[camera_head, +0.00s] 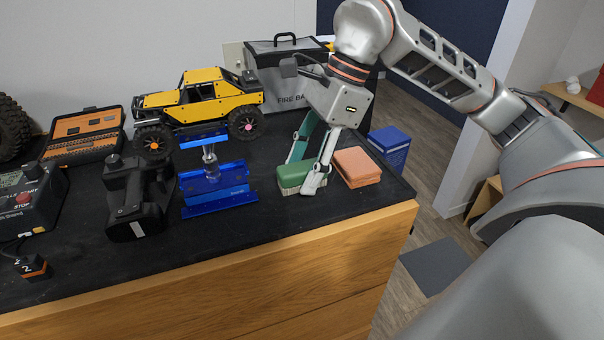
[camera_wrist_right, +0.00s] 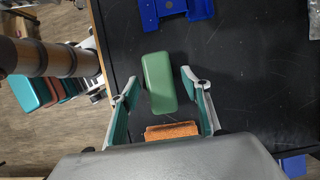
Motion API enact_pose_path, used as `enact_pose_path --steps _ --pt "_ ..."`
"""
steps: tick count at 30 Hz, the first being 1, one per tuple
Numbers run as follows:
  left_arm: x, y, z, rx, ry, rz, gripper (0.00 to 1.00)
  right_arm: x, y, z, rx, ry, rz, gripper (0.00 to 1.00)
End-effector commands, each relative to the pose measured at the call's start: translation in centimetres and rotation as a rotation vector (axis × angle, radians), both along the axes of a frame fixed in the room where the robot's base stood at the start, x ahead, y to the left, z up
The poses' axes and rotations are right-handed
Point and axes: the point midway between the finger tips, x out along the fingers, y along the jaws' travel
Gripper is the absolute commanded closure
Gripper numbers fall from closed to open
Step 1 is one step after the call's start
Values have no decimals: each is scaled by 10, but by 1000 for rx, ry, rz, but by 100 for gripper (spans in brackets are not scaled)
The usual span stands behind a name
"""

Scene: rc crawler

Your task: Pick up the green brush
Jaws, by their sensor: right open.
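The green brush (camera_head: 293,176) lies on the black bench top, near its right end, with pale bristles under a green back. In the right wrist view the brush (camera_wrist_right: 159,82) lies lengthwise between the fingers. My right gripper (camera_head: 302,180) is open and reaches down over the brush. In the right wrist view its two fingers (camera_wrist_right: 156,85) stand on either side, with a visible gap to the brush on each side. In the head view one finger hides part of the brush's right end. My left gripper is in neither view.
An orange block (camera_head: 357,167) lies close right of the brush. A blue stand (camera_head: 222,198) is to its left. A yellow crawler (camera_head: 203,101) and a fire bag (camera_head: 283,85) stand behind. The bench's wooden front edge (camera_head: 260,252) is near.

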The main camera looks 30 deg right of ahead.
Motion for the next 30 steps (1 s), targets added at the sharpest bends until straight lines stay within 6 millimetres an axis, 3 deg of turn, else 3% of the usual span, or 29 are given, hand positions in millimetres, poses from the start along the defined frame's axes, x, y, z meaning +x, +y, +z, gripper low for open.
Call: enact_pose_path --steps 10,11,15,30 --pt "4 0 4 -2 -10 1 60 1 4 -9 0 0 0 53" --pt "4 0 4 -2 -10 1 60 1 4 -9 0 0 0 58" --pt "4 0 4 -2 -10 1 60 1 4 -9 0 0 0 94" --pt "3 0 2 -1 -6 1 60 1 4 -1 1 -3 0 95"
